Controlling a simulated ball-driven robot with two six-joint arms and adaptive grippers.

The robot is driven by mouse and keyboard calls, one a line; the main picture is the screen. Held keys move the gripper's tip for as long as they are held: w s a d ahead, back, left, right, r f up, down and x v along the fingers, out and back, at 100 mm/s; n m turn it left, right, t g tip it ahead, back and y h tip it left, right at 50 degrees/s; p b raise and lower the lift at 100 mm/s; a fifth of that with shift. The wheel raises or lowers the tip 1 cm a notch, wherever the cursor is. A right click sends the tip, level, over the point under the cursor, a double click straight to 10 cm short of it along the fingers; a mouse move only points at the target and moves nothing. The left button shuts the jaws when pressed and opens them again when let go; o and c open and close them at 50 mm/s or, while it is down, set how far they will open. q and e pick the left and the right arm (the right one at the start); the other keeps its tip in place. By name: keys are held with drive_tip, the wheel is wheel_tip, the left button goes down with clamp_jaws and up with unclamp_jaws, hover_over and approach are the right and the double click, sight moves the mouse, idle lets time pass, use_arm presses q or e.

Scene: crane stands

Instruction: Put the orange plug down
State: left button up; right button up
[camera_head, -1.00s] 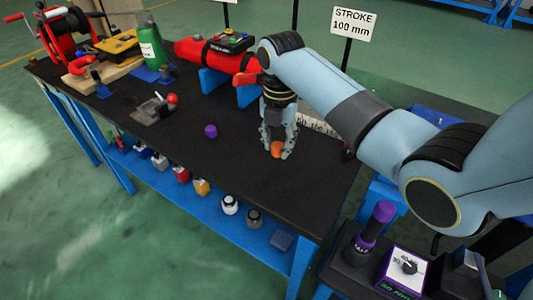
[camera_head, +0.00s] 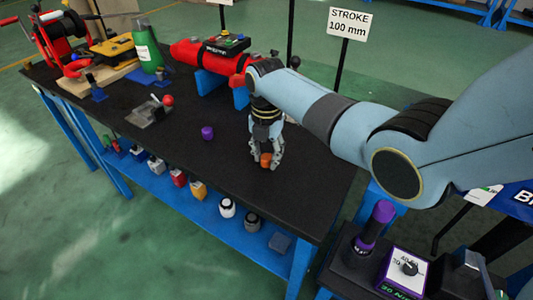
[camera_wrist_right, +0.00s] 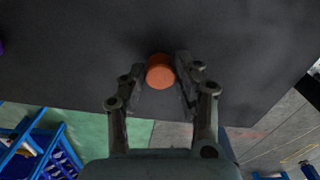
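The orange plug (camera_head: 266,160) is a short orange cylinder low over the right part of the black tabletop (camera_head: 225,180). My right gripper (camera_head: 266,164) points down with its fingers on either side of the plug. My left gripper is not in view.
A purple plug (camera_head: 207,133) stands on the table to the left. A red cylinder (camera_head: 206,56) on blue supports lies behind. A grey fixture with a red knob (camera_head: 167,100) is further left. The tabletop in front of the gripper is clear.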

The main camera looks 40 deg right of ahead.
sight(267, 157)
drive_tip(key=o, duration=0.4)
drive_tip(key=shift+c, duration=0.2)
drive_tip(key=shift+r, duration=0.1)
drive_tip(key=shift+r, duration=0.35)
wheel_tip(267, 157, up, 12)
drive_tip(key=p, duration=0.1)
drive_tip(key=shift+f, duration=0.25)
drive_tip(key=shift+f, duration=0.1)
